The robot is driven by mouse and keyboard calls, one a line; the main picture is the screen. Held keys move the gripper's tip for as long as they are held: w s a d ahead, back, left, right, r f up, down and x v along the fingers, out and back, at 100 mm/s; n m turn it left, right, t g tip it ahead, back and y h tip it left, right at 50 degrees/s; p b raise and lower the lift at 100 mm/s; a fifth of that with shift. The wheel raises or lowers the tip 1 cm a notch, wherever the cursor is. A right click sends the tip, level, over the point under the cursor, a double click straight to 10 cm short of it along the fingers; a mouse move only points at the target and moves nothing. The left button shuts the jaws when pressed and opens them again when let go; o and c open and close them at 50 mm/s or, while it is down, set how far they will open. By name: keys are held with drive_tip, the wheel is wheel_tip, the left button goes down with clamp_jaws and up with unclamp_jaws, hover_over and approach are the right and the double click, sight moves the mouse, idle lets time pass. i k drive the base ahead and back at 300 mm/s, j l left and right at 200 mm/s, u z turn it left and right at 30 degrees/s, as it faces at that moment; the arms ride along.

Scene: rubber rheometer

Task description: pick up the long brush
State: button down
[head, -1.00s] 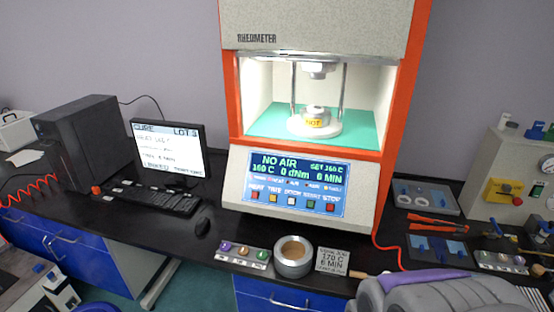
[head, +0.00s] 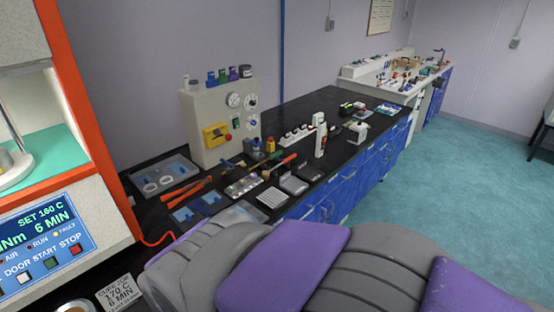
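I cannot clearly make out the long brush. A thin red-orange stick-like thing (head: 284,161) lies among the small tools on the black bench, right of the beige box; it is too small to tell whether it is a brush. My grey and purple arm fills the bottom of the head view and hides the near bench edge. My gripper is not in view.
The rheometer (head: 95,150) stands at the left. Red-orange tongs (head: 186,191), a grey tray (head: 163,180) and a beige box (head: 215,130) are on the bench (head: 300,105). A white bottle (head: 320,140) stands near its front edge. Open floor (head: 420,190) lies to the right.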

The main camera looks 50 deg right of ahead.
sight(265, 174)
drive_tip(key=z, duration=1.7)
drive_tip(key=i+l+u, duration=0.15)
drive_tip(key=u, duration=0.7)
drive_tip(key=i+l+u, duration=0.25)
drive_tip(key=l, duration=0.25)
drive_tip(key=i+l+u, duration=0.1)
drive_tip(key=l+u, duration=0.15)
drive_tip(key=l, duration=0.25)
drive_tip(key=i+l+u, duration=0.2)
drive_tip(key=l, duration=0.4)
drive_tip(key=l+u, duration=0.25)
drive_tip(key=l, duration=1.5)
drive_tip(key=i+l, duration=0.15)
drive_tip(key=l, duration=1.05)
drive_tip(key=u, duration=0.05)
